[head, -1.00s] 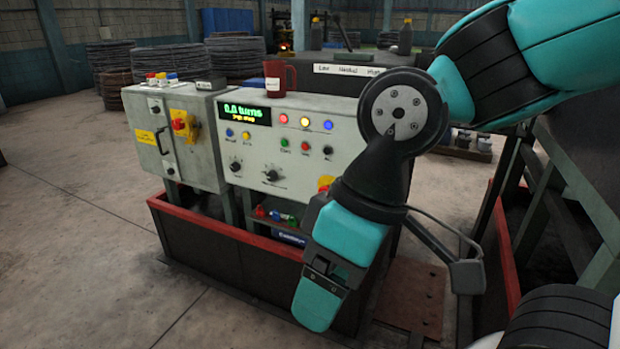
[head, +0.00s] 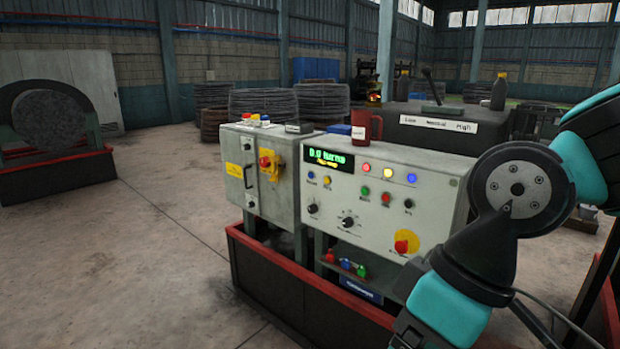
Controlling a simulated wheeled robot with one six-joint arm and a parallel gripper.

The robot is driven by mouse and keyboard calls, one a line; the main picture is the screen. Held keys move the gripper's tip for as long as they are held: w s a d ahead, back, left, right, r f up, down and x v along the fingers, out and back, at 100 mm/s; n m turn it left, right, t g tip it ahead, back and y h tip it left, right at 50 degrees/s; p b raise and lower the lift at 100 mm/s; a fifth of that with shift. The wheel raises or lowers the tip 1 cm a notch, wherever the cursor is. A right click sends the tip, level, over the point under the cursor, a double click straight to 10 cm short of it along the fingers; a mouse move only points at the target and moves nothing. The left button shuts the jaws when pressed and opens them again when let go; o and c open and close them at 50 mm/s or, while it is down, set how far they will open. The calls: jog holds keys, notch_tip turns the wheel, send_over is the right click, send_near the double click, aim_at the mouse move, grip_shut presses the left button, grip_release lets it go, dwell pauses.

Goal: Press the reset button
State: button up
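The grey control panel (head: 440,207) faces me right of centre, with a green display (head: 330,158) at its upper left. Below the display are a small blue button (head: 311,175) and a small yellow button (head: 327,181). Green, red and black buttons sit in a row further right. The labels are too small to read, so I cannot tell which button is reset. My gripper (head: 407,332) hangs at the bottom edge, in front of and below the panel, apart from its buttons. Its fingertips are cut off by the frame.
A red emergency button on a yellow plate (head: 405,245) is at the panel's lower right. A grey cabinet (head: 262,188) with a red-and-yellow switch adjoins on the left. A red-edged base (head: 300,275) runs below.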

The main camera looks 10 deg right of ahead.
grip_shut()
dwell(1.7)
